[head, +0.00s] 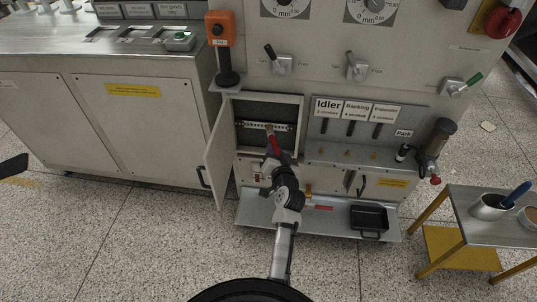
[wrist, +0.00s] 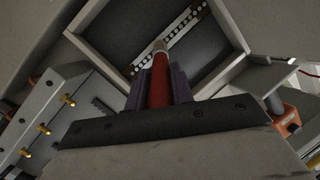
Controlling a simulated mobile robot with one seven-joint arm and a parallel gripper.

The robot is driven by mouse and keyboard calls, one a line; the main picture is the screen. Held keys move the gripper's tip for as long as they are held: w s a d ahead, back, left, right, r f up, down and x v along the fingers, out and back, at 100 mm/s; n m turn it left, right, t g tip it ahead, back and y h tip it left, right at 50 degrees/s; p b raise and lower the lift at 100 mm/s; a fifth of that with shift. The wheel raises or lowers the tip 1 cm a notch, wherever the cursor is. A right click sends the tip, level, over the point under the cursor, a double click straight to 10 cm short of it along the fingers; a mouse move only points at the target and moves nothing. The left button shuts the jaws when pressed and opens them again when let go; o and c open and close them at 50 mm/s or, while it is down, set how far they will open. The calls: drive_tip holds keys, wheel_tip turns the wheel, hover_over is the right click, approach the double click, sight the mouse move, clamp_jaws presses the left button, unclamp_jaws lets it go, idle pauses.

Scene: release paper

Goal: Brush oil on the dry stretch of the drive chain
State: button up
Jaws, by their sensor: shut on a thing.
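The drive chain (head: 250,124) runs across the inside of an open compartment in the machine front. It also shows in the wrist view as a diagonal strip with pale dots (wrist: 190,20). My gripper (head: 279,157) is shut on a red-handled brush (head: 273,143), pointing into the compartment. In the wrist view the red handle (wrist: 160,82) stands between the two dark fingers, and its pale tip (wrist: 158,47) overlaps the chain's middle. I cannot tell whether the tip touches the chain. The tip hides part of the chain, and I cannot tell which stretch is dry.
The compartment door (head: 218,155) stands open at the left. A panel labelled Idler, Racking and Expansion (head: 356,110) is to the right. A black tray (head: 369,217) rests on the low shelf. A side table (head: 462,203) with a metal cup stands at the right.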

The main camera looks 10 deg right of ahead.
drive_tip(key=s+d+b, duration=0.2)
drive_tip(key=d+b, duration=0.2)
drive_tip(key=d, duration=0.3)
drive_tip(key=w+a+p, duration=0.2)
drive_tip(key=a+p, duration=0.3)
drive_tip(key=a, duration=0.3)
drive_tip(key=w+a+p, duration=0.3)
drive_tip(key=a+p, duration=0.2)
drive_tip(key=a, duration=0.3)
drive_tip(key=shift+a, duration=0.25)
idle(1.8)
drive_tip(key=shift+p, duration=0.3)
